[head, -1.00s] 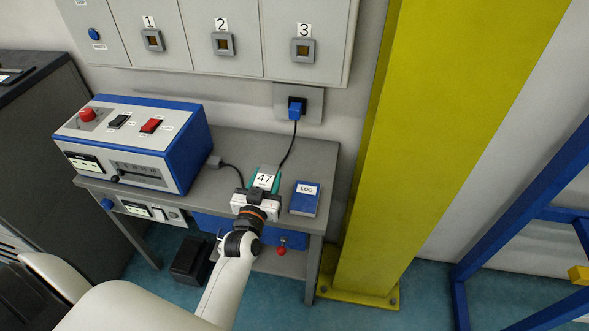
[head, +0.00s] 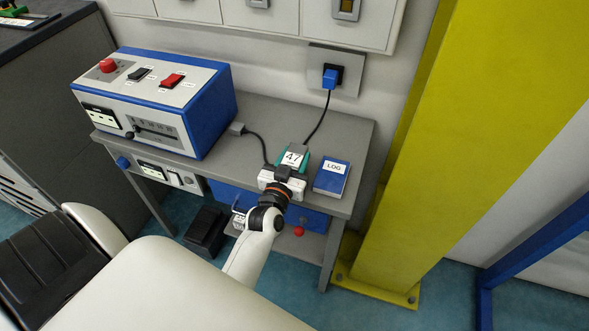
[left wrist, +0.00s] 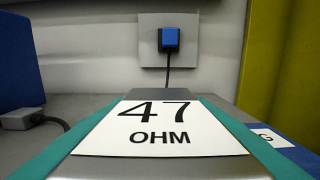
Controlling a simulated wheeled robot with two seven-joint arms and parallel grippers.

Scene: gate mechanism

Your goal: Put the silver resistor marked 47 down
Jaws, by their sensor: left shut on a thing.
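The resistor marked 47 (head: 293,158) has a white "47 OHM" label and teal-green edges; its grey end shows behind the label. It fills the lower part of the left wrist view (left wrist: 160,130). My left gripper (head: 287,175) is shut on it from the front, over the grey bench top (head: 345,136). I cannot tell whether its underside touches the bench. The gripper's fingers are mostly hidden by its own body. My right gripper is not in view.
A blue LOG book (head: 332,178) lies close to the right. A blue-and-grey instrument box (head: 160,100) stands at left. A cable runs behind the resistor to a blue plug (head: 330,78). A yellow column (head: 440,150) stands right of the bench.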

